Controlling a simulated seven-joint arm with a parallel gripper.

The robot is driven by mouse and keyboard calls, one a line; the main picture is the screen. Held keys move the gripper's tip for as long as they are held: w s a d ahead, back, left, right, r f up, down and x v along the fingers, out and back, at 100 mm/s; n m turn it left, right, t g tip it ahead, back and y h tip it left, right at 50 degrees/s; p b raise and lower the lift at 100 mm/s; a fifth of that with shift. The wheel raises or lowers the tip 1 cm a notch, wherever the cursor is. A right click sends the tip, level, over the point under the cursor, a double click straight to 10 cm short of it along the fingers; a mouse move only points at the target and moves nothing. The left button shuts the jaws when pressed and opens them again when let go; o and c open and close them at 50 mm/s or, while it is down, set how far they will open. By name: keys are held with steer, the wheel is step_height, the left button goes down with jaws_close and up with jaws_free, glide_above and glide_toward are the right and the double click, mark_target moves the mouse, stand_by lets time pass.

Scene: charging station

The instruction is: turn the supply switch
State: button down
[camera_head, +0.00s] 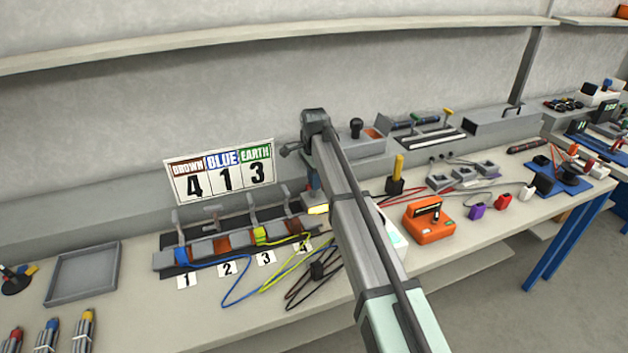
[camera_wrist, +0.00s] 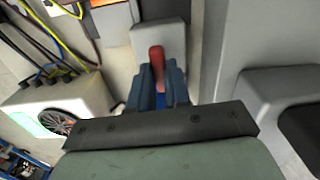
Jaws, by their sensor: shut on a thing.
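The supply switch shows in the wrist view as a red handle (camera_wrist: 156,56) in front of a grey block (camera_wrist: 158,33). My gripper (camera_wrist: 163,78) has its blue fingers on both sides of the red handle and is shut on it. In the head view my arm covers most of this spot. Only a sliver of blue and red shows at the left edge of the arm, above a small box with a lit yellow lamp (camera_head: 318,209). The handle's exact angle cannot be told.
Left of my arm is a row of terminals with raised levers (camera_head: 222,243), with blue, yellow-green and dark cables. A sign (camera_head: 219,172) reads BROWN 4, BLUE 1, EARTH 3. An orange device (camera_head: 430,221) stands to the right. An empty grey tray (camera_head: 83,274) lies at the left.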

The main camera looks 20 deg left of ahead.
steer(key=shift+m, duration=0.4)
steer(key=c, duration=1.1)
jaws_free()
steer(key=shift+r, duration=0.1)
step_height(320, 180, up, 14)
steer(key=shift+f, duration=0.15)
